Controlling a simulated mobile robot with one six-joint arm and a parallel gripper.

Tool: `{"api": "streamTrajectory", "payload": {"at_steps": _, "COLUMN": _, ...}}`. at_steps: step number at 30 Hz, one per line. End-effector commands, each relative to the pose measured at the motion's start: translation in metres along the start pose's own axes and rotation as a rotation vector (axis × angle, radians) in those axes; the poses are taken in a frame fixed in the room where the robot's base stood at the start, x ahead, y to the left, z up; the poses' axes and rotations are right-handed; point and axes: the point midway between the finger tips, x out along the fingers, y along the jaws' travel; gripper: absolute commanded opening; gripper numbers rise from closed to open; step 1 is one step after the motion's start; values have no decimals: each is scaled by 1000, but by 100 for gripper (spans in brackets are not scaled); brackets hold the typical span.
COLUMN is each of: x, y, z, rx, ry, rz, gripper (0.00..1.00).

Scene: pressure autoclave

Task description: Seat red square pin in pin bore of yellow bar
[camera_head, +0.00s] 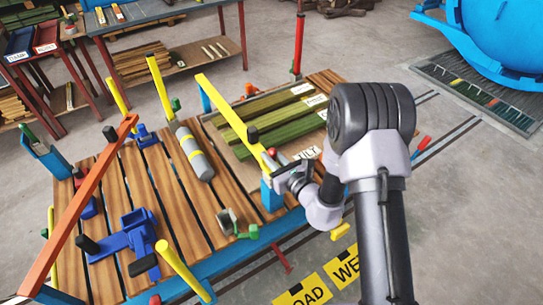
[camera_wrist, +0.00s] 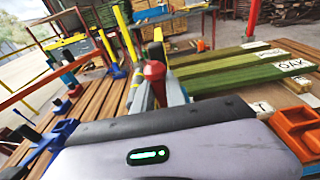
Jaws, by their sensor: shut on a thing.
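The red pin (camera_wrist: 154,82) has a rounded red head and stands between the fingers of my gripper (camera_wrist: 157,97) in the wrist view. My gripper (camera_head: 284,172) is shut on it. In the head view a bit of the red pin (camera_head: 272,152) shows beside the near end of the yellow bar (camera_head: 232,122). This bar slopes from a blue post at the back to another blue post (camera_head: 271,197) near my gripper. The pin's lower part and the bore are hidden, so I cannot tell whether the pin is in the bore.
The slatted wooden deck (camera_head: 210,213) carries a grey cylinder (camera_head: 194,150), a blue clamp (camera_head: 130,237) and an orange bar (camera_head: 85,200). Green planks (camera_head: 270,116) lie behind my gripper. Other yellow bars (camera_head: 159,85) stand up from the deck. A blue vessel (camera_head: 505,40) stands at the right.

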Motion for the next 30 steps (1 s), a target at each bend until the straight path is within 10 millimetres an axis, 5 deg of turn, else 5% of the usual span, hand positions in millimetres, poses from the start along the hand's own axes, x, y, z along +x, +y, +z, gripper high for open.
{"api": "streamTrajectory", "payload": {"at_steps": 9, "x": 2, "y": 0, "z": -9, "rx": 0, "ry": 0, "rz": 0, "gripper": 0}}
{"api": "streamTrajectory", "payload": {"at_steps": 10, "x": 1, "y": 0, "z": -8, "rx": 0, "ry": 0, "rz": 0, "gripper": 22}}
{"api": "streamTrajectory", "payload": {"at_steps": 13, "x": 1, "y": 0, "z": -7, "rx": 0, "ry": 0, "rz": 0, "gripper": 41}}
{"api": "streamTrajectory", "payload": {"at_steps": 23, "x": -1, "y": 0, "z": -7, "rx": 0, "ry": 1, "rz": 0, "gripper": 41}}
{"api": "streamTrajectory", "payload": {"at_steps": 30, "x": -42, "y": -1, "z": -7, "rx": 2, "ry": 3, "rz": -2, "gripper": 41}}
